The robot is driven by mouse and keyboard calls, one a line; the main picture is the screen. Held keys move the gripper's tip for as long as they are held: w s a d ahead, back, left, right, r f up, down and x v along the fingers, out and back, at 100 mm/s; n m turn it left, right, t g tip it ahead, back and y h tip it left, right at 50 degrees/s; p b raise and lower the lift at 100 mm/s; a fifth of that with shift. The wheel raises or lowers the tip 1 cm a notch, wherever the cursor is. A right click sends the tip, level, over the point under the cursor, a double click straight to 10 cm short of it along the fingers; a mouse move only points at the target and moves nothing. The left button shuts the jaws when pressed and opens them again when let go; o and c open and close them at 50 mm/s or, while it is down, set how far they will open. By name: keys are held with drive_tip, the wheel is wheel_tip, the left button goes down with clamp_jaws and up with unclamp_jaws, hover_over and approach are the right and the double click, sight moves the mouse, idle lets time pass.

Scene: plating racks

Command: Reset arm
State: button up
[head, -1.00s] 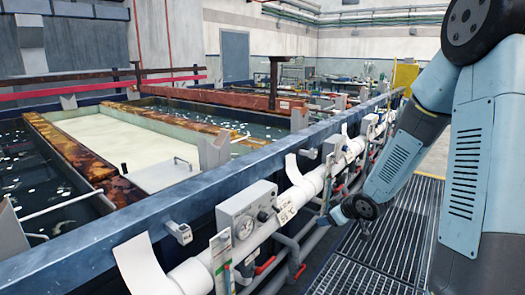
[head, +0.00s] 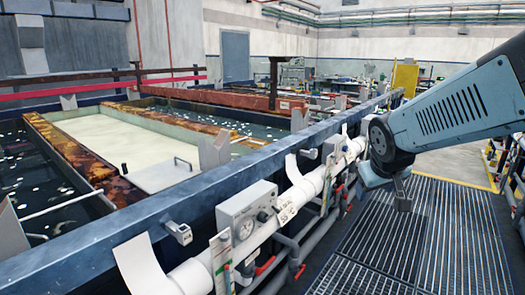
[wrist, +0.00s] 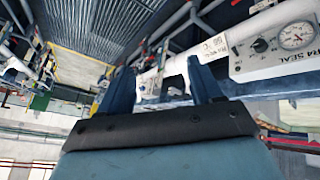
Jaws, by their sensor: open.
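My gripper (wrist: 162,78) shows in the wrist view with its two blue fingers apart and nothing held between them. A white pipe and a control box show beyond the fingers. In the head view my arm reaches in from the right edge, and its wrist end hangs over the walkway beside the tank rail. The gripper's fingers cannot be made out clearly there.
A blue rail (head: 240,165) runs along the tanks, with a white pipe (head: 318,183) and a gauge box (head: 248,212) on its near side. The grated walkway (head: 440,235) on the right looks clear. A yellow panel (head: 405,76) stands farther back.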

drive_tip(key=s+a+r+m+g+y, duration=0.1)
drive_tip(key=s+a+r+m+y, duration=0.1)
drive_tip(key=s, duration=1)
wheel_tip(320, 180, up, 2)
drive_tip(key=shift+s+a+r, duration=0.1)
drive_tip(key=shift+s+a, duration=0.2)
drive_tip(key=shift+a, duration=0.2)
drive_tip(key=shift+c, duration=0.4)
